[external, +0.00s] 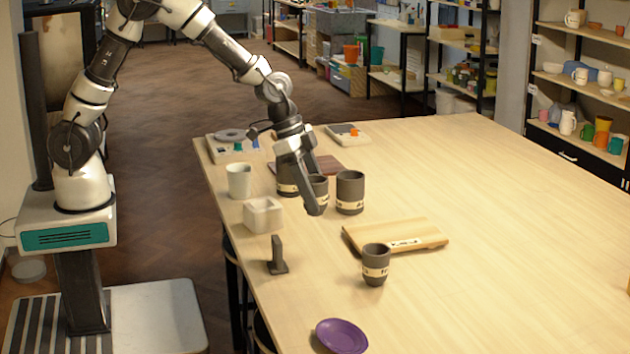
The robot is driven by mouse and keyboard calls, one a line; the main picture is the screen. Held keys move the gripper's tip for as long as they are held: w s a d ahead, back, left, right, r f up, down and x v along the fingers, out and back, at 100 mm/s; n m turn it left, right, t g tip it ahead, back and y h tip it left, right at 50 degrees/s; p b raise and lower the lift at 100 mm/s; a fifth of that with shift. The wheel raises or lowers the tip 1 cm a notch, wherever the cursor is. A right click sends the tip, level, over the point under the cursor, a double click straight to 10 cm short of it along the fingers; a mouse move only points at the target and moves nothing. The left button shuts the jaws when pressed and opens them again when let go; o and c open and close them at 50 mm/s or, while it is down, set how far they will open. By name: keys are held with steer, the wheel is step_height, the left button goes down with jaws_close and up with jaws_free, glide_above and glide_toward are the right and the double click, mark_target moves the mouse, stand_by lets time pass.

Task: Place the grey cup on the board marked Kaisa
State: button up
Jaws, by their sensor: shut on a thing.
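Several dark grey cups with pale label bands stand at the near-left part of the table. My gripper (314,205) points down and is shut on one dark grey cup (321,184), which a finger partly covers. I cannot tell whether that cup touches the table. One dark cup (287,186) is just left of it, another (350,192) just right. A further dark cup (376,265) stands in front of a light wooden board (415,233). This board has a label too small to read. A reddish-brown board (328,163) lies behind the gripper, partly hidden.
A pale cup (239,181), a white square pot (263,215) and a dark upright stand (277,257) line the left edge. A purple plate (342,336) lies in front. Flat devices (347,134) are at the back. The table's right side (520,230) is clear.

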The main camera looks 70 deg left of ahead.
steer(key=w+d+r+n+y, duration=0.1)
steer(key=w+d+r+n, duration=0.15)
steer(key=w, duration=1.05)
steer(key=p, duration=0.1)
glide_above(381, 237)
steer(key=s, duration=0.2)
steer(key=shift+n+t, duration=0.25)
steer(key=shift+t, duration=0.05)
steer(key=f, duration=0.6)
steer(key=a+f, duration=0.1)
steer(key=f, duration=0.2)
steer(key=shift+w+f, duration=0.1)
steer(key=shift+f, duration=0.05)
steer(key=shift+f, duration=0.1)
steer(key=shift+f, duration=0.15)
steer(key=o, duration=1.1)
